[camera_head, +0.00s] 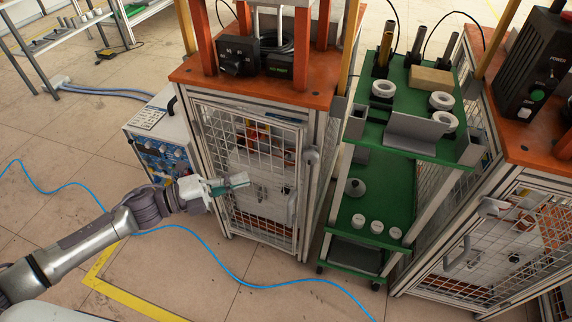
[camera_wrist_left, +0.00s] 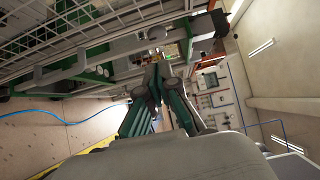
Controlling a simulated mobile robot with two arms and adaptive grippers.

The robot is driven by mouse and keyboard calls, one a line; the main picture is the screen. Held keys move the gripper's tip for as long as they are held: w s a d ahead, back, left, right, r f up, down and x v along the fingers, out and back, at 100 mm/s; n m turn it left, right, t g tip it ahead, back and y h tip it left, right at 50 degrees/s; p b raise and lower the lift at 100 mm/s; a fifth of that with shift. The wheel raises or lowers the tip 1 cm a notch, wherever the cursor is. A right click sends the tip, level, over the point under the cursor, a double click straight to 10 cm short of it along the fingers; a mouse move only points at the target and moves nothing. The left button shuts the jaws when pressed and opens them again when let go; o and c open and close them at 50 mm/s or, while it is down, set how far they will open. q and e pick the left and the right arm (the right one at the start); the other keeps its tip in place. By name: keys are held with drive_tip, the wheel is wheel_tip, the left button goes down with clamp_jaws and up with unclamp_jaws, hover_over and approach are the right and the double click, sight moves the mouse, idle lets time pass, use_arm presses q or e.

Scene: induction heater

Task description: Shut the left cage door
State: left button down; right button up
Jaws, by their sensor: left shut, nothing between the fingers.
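The left cage door (camera_head: 258,135) is a wire-mesh panel in a metal frame on the front of the left cabinet. It looks slightly ajar on its right side, where a grey handle (camera_head: 311,157) sits, but the gap is hard to judge. My left gripper (camera_head: 246,180) is in front of the door's mesh, left of the handle. Its greenish fingers are shut and empty. Whether they touch the mesh cannot be told. In the left wrist view the shut fingers of my left gripper (camera_wrist_left: 158,75) also show. My right gripper is out of view.
A green shelf cart (camera_head: 378,196) with rings and cylinders stands right of the cabinet. Another caged cabinet (camera_head: 505,235) stands at far right. A blue-fronted unit (camera_head: 160,145) stands left of the left cabinet. A blue cable (camera_head: 228,268) crosses the otherwise open floor in front.

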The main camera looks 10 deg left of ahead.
use_arm(q)
drive_tip(key=x, duration=0.4)
drive_tip(key=w+a+x, duration=0.1)
drive_tip(key=x, duration=0.3)
drive_tip(key=w+x, duration=0.1)
drive_tip(key=x, duration=0.3)
drive_tip(key=shift+w, duration=0.35)
drive_tip(key=shift+d, duration=0.1)
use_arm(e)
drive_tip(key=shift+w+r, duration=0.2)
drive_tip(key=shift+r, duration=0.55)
